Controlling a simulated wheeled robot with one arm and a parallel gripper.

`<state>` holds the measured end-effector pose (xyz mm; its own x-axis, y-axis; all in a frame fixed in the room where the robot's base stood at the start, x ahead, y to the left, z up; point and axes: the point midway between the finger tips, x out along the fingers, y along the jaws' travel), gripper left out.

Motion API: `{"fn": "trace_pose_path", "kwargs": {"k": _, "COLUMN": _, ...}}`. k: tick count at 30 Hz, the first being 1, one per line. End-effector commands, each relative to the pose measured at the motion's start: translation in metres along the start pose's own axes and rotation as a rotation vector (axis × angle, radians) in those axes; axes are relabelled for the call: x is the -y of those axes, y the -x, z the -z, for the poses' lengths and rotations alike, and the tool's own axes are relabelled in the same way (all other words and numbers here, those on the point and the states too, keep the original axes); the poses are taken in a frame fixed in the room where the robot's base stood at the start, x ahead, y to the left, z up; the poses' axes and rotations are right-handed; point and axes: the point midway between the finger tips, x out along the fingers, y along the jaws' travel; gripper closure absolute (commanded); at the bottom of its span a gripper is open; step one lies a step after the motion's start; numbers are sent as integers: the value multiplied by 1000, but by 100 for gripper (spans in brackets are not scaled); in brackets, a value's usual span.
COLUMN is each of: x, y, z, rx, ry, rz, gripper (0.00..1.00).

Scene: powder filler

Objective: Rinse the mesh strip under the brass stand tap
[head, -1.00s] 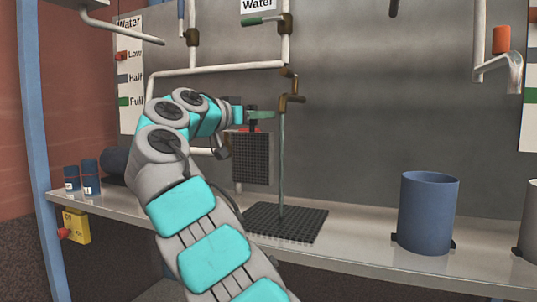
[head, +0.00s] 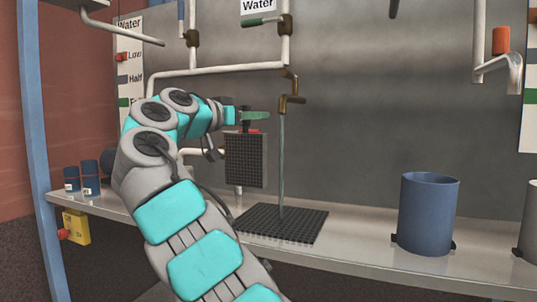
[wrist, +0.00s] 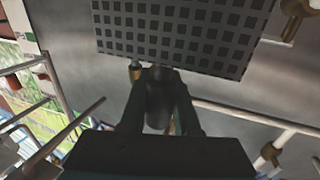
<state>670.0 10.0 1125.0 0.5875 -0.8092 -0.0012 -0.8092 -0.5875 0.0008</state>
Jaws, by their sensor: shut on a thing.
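The dark mesh strip (head: 246,165) hangs upright from my gripper (head: 250,124), which is shut on its top edge. The strip also fills the top of the wrist view (wrist: 185,30), beyond my gripper's fingers (wrist: 160,88). The brass stand tap (head: 291,103) is to the right of the strip, and a thin water stream (head: 282,160) runs straight down from it. In the head view the strip is just left of the stream, with a narrow gap between them. The tap's brass end shows at the upper right of the wrist view (wrist: 295,22).
A black grid mat (head: 300,226) lies on the shelf (head: 350,250) under the stream. A blue cup (head: 427,212) stands to the right. Small dark blue jars (head: 90,178) stand at the left. Pipes (head: 215,69) run along the back panel.

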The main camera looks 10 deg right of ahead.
Motion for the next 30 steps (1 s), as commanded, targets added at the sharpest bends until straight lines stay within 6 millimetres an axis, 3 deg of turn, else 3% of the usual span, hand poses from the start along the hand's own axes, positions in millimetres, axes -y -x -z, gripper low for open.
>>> {"fn": "trace_pose_path", "kwargs": {"k": 19, "x": 0, "y": 1, "z": 2, "rx": -1, "ry": 0, "rz": 0, "gripper": 100}}
{"fn": "trace_pose_path", "kwargs": {"k": 30, "x": 1, "y": 25, "z": 23, "rx": -2, "ry": 0, "rz": 2, "gripper": 100}}
